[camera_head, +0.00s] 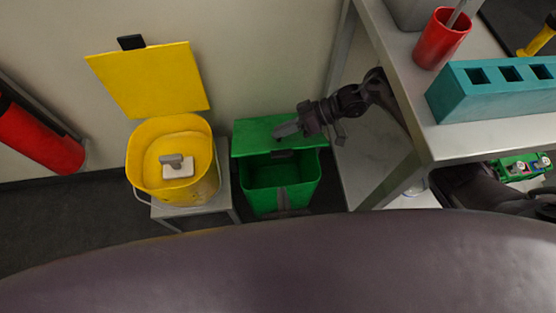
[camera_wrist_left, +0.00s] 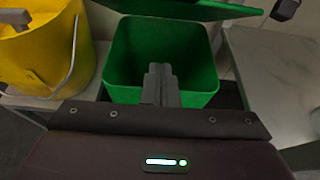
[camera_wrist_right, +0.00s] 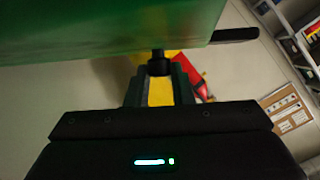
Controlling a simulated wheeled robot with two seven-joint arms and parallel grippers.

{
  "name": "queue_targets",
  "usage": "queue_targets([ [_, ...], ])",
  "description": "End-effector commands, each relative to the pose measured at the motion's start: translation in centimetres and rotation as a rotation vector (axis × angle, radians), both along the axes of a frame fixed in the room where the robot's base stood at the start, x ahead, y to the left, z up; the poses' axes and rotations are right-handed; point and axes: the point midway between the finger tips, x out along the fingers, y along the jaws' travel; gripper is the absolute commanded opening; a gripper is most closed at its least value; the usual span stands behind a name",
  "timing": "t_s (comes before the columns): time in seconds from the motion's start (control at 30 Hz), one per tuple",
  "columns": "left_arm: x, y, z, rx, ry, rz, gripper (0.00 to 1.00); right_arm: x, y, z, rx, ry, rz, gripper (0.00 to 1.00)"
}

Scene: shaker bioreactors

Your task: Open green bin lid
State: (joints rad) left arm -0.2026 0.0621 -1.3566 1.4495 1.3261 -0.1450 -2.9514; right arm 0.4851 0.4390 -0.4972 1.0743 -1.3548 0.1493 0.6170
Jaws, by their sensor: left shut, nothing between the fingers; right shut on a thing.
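The green bin (camera_head: 285,186) stands on the floor between the yellow bucket and the workbench. Its lid (camera_head: 255,135) is raised and tilted back, and the open inside shows. The left wrist view also shows the open bin (camera_wrist_left: 125,65) with the lid (camera_wrist_left: 190,9) above it. My left gripper (camera_head: 282,190) is shut and empty, at the front of the bin; its fingertips (camera_wrist_left: 159,70) show against the bin opening. My right gripper (camera_head: 284,130) is at the lid. In the right wrist view its fingers (camera_wrist_right: 159,75) are shut on a small black handle (camera_wrist_right: 158,63) beside the lid (camera_wrist_right: 100,30).
A yellow bucket (camera_head: 140,170) with a raised yellow lid (camera_head: 150,82) stands on a small stand (camera_head: 222,190) left of the bin. A red extinguisher (camera_head: 40,140) is at the far left. The workbench (camera_head: 440,150) at right holds a red cup (camera_head: 440,40) and teal rack (camera_head: 490,105).

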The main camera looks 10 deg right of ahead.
Motion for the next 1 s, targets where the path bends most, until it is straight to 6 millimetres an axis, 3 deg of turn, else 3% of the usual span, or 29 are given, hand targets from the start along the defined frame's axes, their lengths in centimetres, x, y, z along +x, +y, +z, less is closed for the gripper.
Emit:
queue_targets([
  [0.17,2.0,0.0,-0.6,0.012,-0.007,-0.002,0.00,0.1,0.0,0.0,0.000,-0.001,-0.002,0.00],
  [0.53,9.2,0.0,-3.5,0.011,-0.005,-0.002,0.00,0.1,0.0,0.0,0.000,-0.002,-0.001,0.00],
  [0.8,11.2,0.0,-0.7,0.006,-0.004,-0.001,0.00,0.1,0.0,0.0,0.000,-0.001,-0.002,0.00],
  [1.0,11.5,0.0,-0.3,0.008,-0.002,-0.002,0.00,0.1,0.0,0.0,0.000,-0.001,-0.002,0.00],
])
